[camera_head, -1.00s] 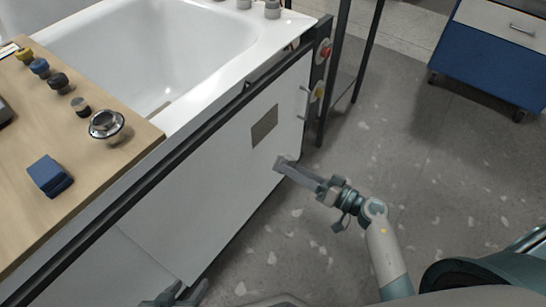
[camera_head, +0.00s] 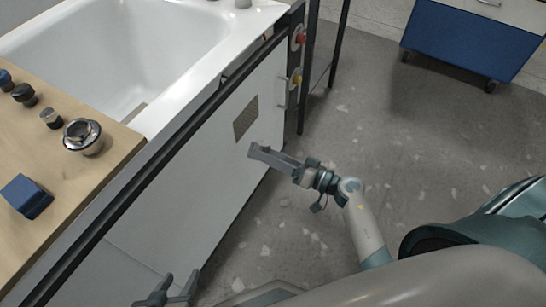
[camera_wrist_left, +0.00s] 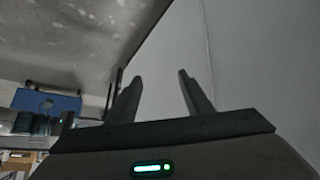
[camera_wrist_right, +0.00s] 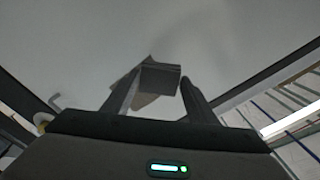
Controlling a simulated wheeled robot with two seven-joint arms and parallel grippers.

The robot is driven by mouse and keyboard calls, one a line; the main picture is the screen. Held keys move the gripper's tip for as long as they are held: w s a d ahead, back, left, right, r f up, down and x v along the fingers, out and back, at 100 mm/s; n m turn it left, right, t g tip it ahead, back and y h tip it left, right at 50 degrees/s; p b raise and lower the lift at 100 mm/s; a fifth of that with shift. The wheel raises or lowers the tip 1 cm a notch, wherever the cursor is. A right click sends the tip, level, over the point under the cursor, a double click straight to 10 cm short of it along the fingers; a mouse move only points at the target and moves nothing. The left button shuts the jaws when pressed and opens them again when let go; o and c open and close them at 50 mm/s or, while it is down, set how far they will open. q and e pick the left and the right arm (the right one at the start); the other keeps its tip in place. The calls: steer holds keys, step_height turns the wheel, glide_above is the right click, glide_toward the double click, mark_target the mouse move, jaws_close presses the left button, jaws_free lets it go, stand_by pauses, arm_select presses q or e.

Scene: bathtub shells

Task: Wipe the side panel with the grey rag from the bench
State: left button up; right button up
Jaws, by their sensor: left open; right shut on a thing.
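The white side panel (camera_head: 185,165) of the bathtub shell runs diagonally across the head view, with a brownish-grey rectangular patch (camera_head: 246,117) near its far end. My right gripper (camera_head: 262,153) is in front of the panel, just below that patch. It is shut on the grey rag (camera_wrist_right: 160,76), a small folded piece between its fingertips in the right wrist view. Whether the rag touches the panel I cannot tell. My left gripper (camera_head: 168,290) is low at the bottom of the head view, open and empty; its spread fingers show in the left wrist view (camera_wrist_left: 160,90).
The wooden bench (camera_head: 70,195) at left carries a blue block (camera_head: 26,196), a chrome ring fitting (camera_head: 83,136) and several knobs. A red button (camera_head: 300,38) and a handle sit at the panel's far end.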

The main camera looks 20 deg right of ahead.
mark_target(251, 146)
steer(key=b+x, duration=0.1)
steer(key=x, duration=0.3)
steer(key=shift+b, duration=0.4)
arm_select(q)
steer(key=w+d+r+t+h, duration=0.1)
steer(key=w+d+r+t, duration=0.2)
steer(key=w+r+t, duration=0.1)
steer(key=shift+w+r+t+h, duration=0.25)
steer(key=shift+r+t+h, duration=0.05)
steer(key=shift+r, duration=0.45)
arm_select(e)
steer(key=shift+w+a, duration=0.35)
steer(key=shift+w, duration=0.05)
arm_select(q)
steer(key=shift+d, duration=0.1)
steer(key=shift+r+p, duration=0.45)
steer(key=shift+r, duration=0.2)
arm_select(e)
steer(key=shift+x, duration=0.9)
arm_select(q)
steer(key=shift+r, duration=0.15)
arm_select(e)
steer(key=shift+w+d+r, duration=0.1)
steer(key=shift+d, duration=0.1)
